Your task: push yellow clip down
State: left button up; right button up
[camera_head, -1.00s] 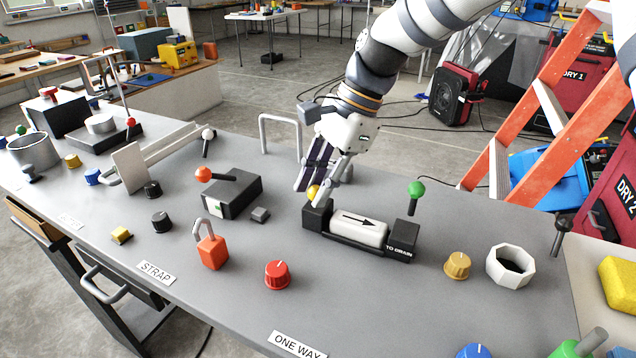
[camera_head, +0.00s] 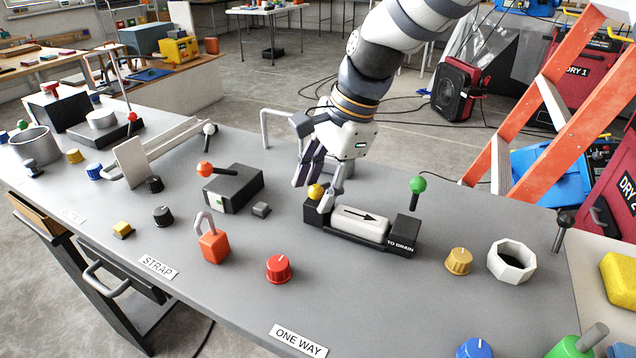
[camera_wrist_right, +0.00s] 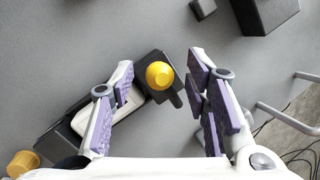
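The yellow clip (camera_head: 315,191) is a small round yellow knob on the left black end block of the one-way valve holder (camera_head: 403,236). It also shows in the right wrist view (camera_wrist_right: 159,75), between the fingers but nearer the left one. The white valve body (camera_head: 360,226), with a black arrow, lies in the holder beside it. My right gripper (camera_head: 318,180) is over the left end of the holder, with its fingers around the knob's place. In the right wrist view its purple-padded fingers (camera_wrist_right: 160,90) are spread wide, with nothing held. My left gripper is in neither view.
A green-topped lever (camera_head: 417,185) stands behind the holder's right end. A black box with an orange-knobbed lever (camera_head: 233,188) and a red padlock (camera_head: 213,247) are to the left. A grey hoop handle (camera_head: 281,112) stands behind.

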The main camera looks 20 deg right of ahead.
jog(key=v, duration=1.2)
jog(key=shift+w, duration=0.1)
